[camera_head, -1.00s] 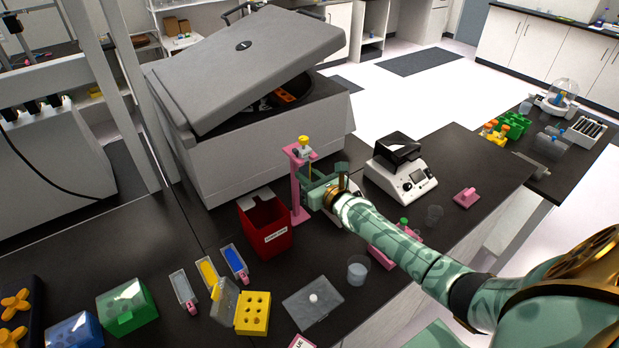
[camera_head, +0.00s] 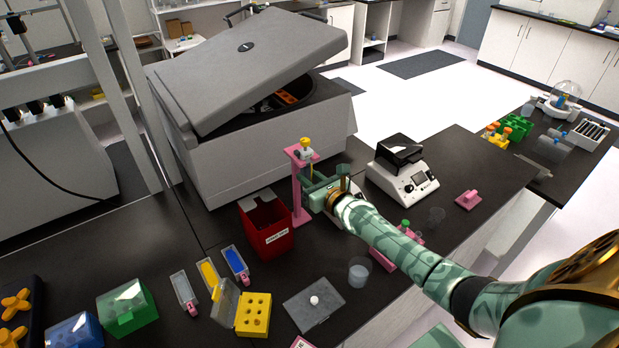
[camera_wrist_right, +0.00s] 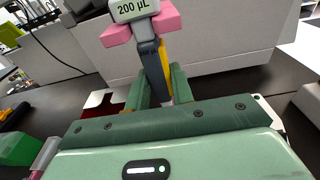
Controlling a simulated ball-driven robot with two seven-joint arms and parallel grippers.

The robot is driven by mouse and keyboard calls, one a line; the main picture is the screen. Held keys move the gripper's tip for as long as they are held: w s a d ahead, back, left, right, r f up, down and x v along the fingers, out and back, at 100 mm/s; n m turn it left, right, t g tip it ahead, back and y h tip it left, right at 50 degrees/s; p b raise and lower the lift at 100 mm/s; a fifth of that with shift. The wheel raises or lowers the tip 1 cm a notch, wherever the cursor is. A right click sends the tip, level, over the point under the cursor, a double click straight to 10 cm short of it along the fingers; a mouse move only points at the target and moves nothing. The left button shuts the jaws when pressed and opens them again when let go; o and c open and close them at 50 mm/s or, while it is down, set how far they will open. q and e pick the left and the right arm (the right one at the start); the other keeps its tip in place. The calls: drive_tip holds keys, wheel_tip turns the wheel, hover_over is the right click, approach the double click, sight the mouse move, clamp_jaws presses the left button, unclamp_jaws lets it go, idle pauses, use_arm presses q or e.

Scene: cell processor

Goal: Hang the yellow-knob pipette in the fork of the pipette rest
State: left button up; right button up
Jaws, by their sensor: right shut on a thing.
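The yellow-knob pipette (camera_head: 306,144) stands upright at the top of the pink pipette rest (camera_head: 297,190). In the right wrist view its white body (camera_wrist_right: 133,9) reads "200 µL" and sits at the pink fork (camera_wrist_right: 170,19), whose prongs show on both sides of it. Its grey lower part (camera_wrist_right: 150,62) runs down between my green fingers. My right gripper (camera_head: 309,178) is shut on the pipette below the fork; it also shows in the right wrist view (camera_wrist_right: 159,88). Whether the fork bears the pipette's weight I cannot tell. My left gripper is out of view.
A red waste bin (camera_head: 268,238) stands just left of the rest, and a large grey centrifuge (camera_head: 260,150) with its lid raised is behind. A white device (camera_head: 402,178) stands to the right. Reagent troughs, tube racks and a clear cup (camera_head: 359,270) are nearer.

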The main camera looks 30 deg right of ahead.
drive_tip(key=o, duration=0.7)
drive_tip(key=shift+f, duration=0.1)
drive_tip(key=s+d+r+p, duration=0.1)
drive_tip(key=s, duration=1.5)
drive_tip(key=shift+r, duration=0.4)
drive_tip(key=shift+s+d, duration=0.1)
drive_tip(key=shift+s+f, duration=0.1)
